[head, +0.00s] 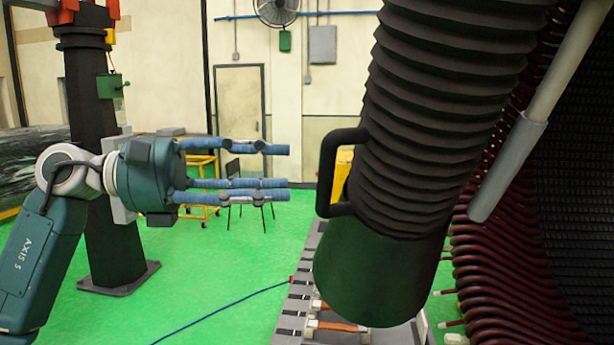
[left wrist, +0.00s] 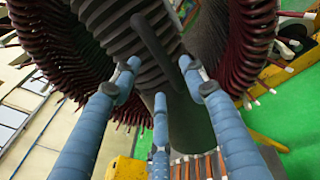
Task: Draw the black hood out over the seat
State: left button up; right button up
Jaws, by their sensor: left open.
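The black hood (head: 385,275) is a smooth dark mouth at the lower end of a thick ribbed black hose (head: 435,110), hanging slightly tilted. A black bar handle (head: 327,175) stands out from its left side. My left gripper (head: 282,172) is open and empty, its blue fingers pointing right at the handle with a small gap between. In the left wrist view the handle (left wrist: 153,45) lies ahead, between the spread fingertips (left wrist: 160,75). I cannot pick out the seat for certain; a grey slotted surface (head: 293,310) lies below the hood. My right gripper is not in view.
The stator's dark red coils (head: 500,290) curve close on the right, with a pale rod (head: 520,150) in front. A black column (head: 105,180) stands behind my left arm. A yellow cart (head: 200,190) is farther back.

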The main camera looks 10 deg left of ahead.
pick_arm(q)
jog(key=v, duration=0.3)
jog(key=shift+s+a, duration=0.1)
jog(key=shift+a, duration=0.3)
